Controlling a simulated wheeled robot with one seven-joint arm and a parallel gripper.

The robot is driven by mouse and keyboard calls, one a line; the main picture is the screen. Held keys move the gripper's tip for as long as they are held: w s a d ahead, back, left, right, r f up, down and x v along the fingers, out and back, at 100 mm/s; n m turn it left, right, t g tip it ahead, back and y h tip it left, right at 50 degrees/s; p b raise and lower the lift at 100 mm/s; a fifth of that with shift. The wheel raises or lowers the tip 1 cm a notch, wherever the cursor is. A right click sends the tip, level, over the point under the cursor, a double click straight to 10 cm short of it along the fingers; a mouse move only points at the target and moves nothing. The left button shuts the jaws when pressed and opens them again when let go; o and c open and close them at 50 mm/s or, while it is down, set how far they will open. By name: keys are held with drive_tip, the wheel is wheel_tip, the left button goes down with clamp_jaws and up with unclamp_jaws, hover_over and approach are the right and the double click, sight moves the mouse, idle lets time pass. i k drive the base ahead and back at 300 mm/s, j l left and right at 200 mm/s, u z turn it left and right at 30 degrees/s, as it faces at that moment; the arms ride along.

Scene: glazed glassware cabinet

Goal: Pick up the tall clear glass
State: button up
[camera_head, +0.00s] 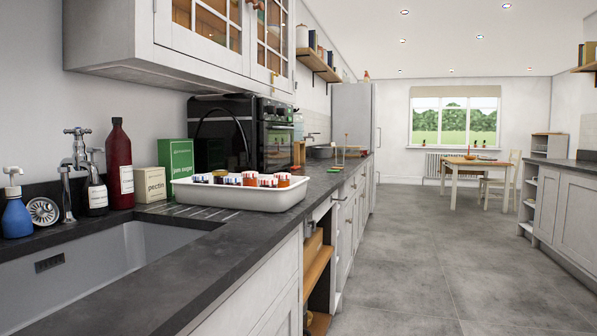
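I cannot make out a tall clear glass in this view. A glazed wall cabinet (168,42) hangs at the upper left, cut off by the top edge. Its paned doors look shut, and wooden shelving shows behind the panes. What stands inside is too small and partly cut off to tell. My gripper is not in view.
A dark worktop (225,240) runs along the left, with a sink (115,262). A white tray (240,197) of small jars sits near its front edge, beside a green box (176,165), a pectin box (150,184) and a red bottle (119,165). The grey floor (420,270) is clear.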

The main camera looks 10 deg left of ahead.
sight(340, 149)
drive_tip(key=i+l+u, duration=0.3)
drive_tip(key=i+l, duration=0.2)
drive_tip(key=i, duration=0.15)
drive_tip(key=i+l+u, duration=0.3)
drive_tip(key=i+l, duration=0.7)
drive_tip(key=l, duration=0.15)
drive_tip(key=i+l, duration=0.45)
drive_tip(key=l, duration=0.1)
